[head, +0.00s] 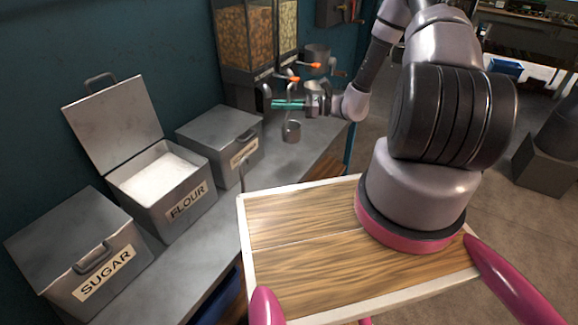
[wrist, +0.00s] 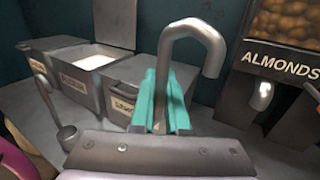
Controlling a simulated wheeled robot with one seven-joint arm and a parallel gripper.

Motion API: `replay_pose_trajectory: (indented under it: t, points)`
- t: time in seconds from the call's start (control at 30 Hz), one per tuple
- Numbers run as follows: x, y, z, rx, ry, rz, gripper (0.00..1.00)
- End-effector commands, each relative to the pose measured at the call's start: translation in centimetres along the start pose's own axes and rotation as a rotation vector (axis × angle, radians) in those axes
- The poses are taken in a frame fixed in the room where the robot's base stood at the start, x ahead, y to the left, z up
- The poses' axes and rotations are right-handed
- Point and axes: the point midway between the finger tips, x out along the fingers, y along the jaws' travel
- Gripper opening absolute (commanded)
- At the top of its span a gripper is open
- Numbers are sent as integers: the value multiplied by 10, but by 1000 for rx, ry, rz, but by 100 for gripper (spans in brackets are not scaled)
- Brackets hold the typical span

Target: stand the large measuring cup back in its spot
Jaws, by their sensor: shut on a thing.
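My gripper (head: 288,104), with teal fingers, is shut on the upright handle of a metal measuring cup (head: 292,131). The handle's hooked top (wrist: 195,38) rises above the fingers in the wrist view. In the head view the cup hangs below the fingers, over the bench; I cannot tell whether its base touches. A second metal cup (wrist: 68,137) stands on the bench at the left of the wrist view. What looks like its hooked handle (head: 244,168) shows beside the tray in the head view. No marked spot is clearly visible.
Grey bins marked SUGAR (head: 98,262) and FLOUR (head: 180,200), the latter open, and a third closed bin (head: 222,140) line the bench. Dispensers (head: 246,35) stand at the back. My wooden tray (head: 300,215) is empty in front.

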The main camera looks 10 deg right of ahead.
Motion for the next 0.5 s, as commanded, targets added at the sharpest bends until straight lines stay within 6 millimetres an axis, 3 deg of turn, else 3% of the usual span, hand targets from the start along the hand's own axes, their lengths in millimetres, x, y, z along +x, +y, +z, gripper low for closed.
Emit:
replay_pose_trajectory:
  t: [0.17,0.5]
  points:
    - [-5,9,-14,0,-1,63,0]
    - [-5,10,-66,0,-2,72,0]
